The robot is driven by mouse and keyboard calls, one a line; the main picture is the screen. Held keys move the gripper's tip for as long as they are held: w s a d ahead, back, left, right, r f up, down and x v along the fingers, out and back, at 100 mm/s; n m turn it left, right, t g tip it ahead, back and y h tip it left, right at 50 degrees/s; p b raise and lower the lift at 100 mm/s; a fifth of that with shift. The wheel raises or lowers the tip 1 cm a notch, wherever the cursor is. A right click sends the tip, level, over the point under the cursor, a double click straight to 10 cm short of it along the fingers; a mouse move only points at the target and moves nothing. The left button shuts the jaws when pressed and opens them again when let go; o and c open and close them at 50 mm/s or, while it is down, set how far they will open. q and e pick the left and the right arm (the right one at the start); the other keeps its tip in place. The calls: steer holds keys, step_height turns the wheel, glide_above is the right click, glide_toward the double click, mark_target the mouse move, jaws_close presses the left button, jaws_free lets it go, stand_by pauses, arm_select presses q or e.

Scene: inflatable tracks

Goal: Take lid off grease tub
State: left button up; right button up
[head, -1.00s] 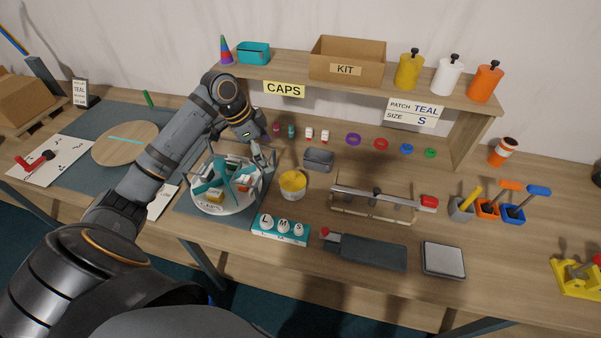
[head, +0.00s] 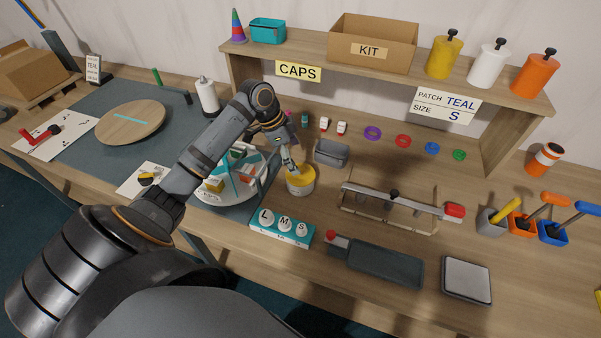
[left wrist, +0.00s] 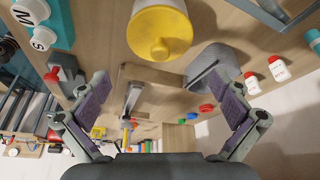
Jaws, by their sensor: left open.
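The grease tub (head: 301,188) is a small round yellow-and-white tub on the table, right of the round caps tray. Its yellow lid (left wrist: 160,42) with a small round knob is on it in the left wrist view, where the top of the picture cuts the tub off. My left gripper (head: 288,158) is just above and behind the tub, partly covering its top in the head view. In the left wrist view its two fingers (left wrist: 163,82) are wide apart with nothing between them, and the lid lies beyond their tips. My right gripper is not in view.
The round caps tray (head: 222,200) stands close on the left, partly behind my arm. A grey bin (head: 331,152) is close behind right. A teal block (head: 283,226) with L, M, S knobs lies in front. A clamp frame (head: 390,205) stands to the right.

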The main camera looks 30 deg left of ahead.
mark_target(300, 168)
arm_select(q)
steer(key=shift+w+f, duration=0.2)
steer(key=shift+f, duration=0.15)
steer(key=x, duration=0.1)
steer(key=p+x, duration=0.1)
steer(key=x, duration=0.1)
steer(key=shift+s+f, duration=0.2)
steer(key=shift+f, duration=0.3)
steer(key=shift+w+d+f, duration=0.15)
steer(key=shift+f, duration=0.35)
steer(key=c, duration=1)
steer(key=shift+s+r, duration=0.15)
steer(key=shift+s, duration=0.05)
steer(key=c, duration=1.1)
